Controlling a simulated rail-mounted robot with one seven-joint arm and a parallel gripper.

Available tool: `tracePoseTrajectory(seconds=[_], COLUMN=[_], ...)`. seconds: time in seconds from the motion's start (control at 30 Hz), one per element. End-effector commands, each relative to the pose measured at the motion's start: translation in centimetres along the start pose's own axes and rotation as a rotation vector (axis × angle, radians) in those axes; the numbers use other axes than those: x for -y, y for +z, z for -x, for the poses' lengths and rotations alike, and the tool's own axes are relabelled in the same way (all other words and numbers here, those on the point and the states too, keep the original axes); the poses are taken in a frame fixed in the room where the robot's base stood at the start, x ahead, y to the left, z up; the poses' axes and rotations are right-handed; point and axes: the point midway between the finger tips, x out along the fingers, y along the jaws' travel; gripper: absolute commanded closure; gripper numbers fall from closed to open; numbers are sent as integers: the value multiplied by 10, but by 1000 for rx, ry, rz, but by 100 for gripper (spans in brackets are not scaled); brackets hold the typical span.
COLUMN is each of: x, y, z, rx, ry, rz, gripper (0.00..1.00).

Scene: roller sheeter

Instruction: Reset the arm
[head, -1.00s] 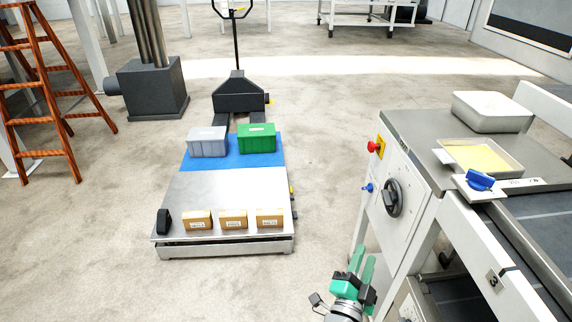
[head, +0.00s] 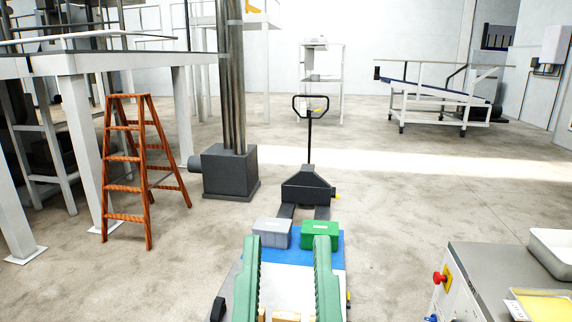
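My gripper (head: 287,268) is in the lower middle of the head view. Its two green fingers stand well apart, with nothing held between them. Through the gap show the metal platform (head: 285,292) of the cart and parts of small brown boxes (head: 287,316) at the bottom edge. The fingers cover part of the platform and the boxes. My wrist and the rest of my arm are below the frame.
A grey bin (head: 271,232) and a green bin (head: 318,235) sit on the blue surface (head: 333,257), before a pallet jack (head: 308,186). The sheeter (head: 475,275) with a red button (head: 438,278) is at right. An orange ladder (head: 126,172) stands left. Open floor lies between.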

Motion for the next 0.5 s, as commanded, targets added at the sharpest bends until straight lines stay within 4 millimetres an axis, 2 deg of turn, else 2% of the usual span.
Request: tracePoseTrajectory(seconds=[0.03,0.17,0.4,0.5], x=[1,2,4,5], y=[-35,-86,-191,-226], z=[-24,-60,-133,-157], rx=[0,1,2,3], ry=[-1,-4,-9,-11], rz=[-1,-5,-12,-15], gripper=[66,66,66,66])
